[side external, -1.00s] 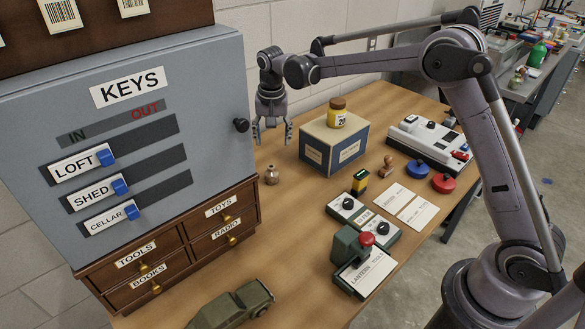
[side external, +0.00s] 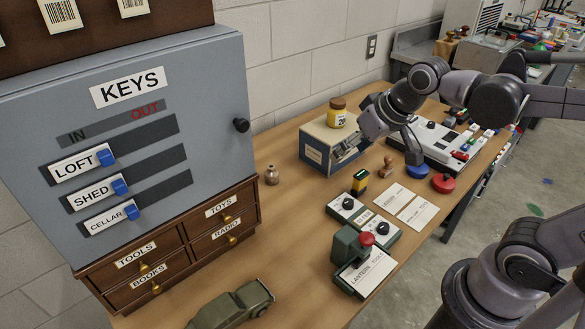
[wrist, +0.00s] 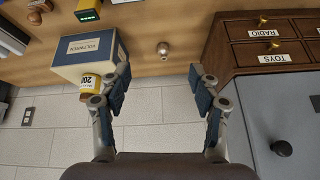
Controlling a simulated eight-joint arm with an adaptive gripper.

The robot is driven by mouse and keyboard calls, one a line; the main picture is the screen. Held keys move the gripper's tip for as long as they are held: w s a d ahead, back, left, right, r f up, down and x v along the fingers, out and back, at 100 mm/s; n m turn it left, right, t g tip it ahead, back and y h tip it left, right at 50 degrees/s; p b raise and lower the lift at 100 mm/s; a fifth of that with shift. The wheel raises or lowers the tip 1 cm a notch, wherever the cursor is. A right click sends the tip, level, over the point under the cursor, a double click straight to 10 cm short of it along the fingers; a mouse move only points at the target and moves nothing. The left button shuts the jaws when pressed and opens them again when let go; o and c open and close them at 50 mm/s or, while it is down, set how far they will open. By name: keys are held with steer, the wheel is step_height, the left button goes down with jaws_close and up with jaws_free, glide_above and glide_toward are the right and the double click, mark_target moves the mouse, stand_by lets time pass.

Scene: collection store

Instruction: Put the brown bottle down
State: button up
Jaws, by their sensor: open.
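The brown bottle (side external: 337,112) has a yellow label reading 20 and stands upright on top of a cream and blue box (side external: 318,150). In the wrist view the bottle (wrist: 90,82) shows beside my left-hand finger, partly covered by it, with the box (wrist: 85,50) behind. My gripper (side external: 346,150) is in front of the box's right side, tilted to the left. In the wrist view my gripper (wrist: 160,82) has its fingers wide apart with nothing between them. The bottle is outside the fingers; I cannot tell if they touch it.
A small pale bottle-like piece (side external: 272,175) stands on the table near the grey key cabinet (side external: 215,110). A stamp (side external: 387,166), a white device (side external: 450,140), dial boxes (side external: 378,230) and a green press (side external: 352,245) lie to the right. Bare table (side external: 290,215) shows in the middle.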

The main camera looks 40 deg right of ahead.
steer(key=shift+n+t, duration=0.5)
steer(key=shift+n, duration=0.2)
steer(key=s+f, duration=0.2)
steer(key=s, duration=0.1)
steer(key=s+f, duration=0.1)
steer(key=shift+s, duration=0.35)
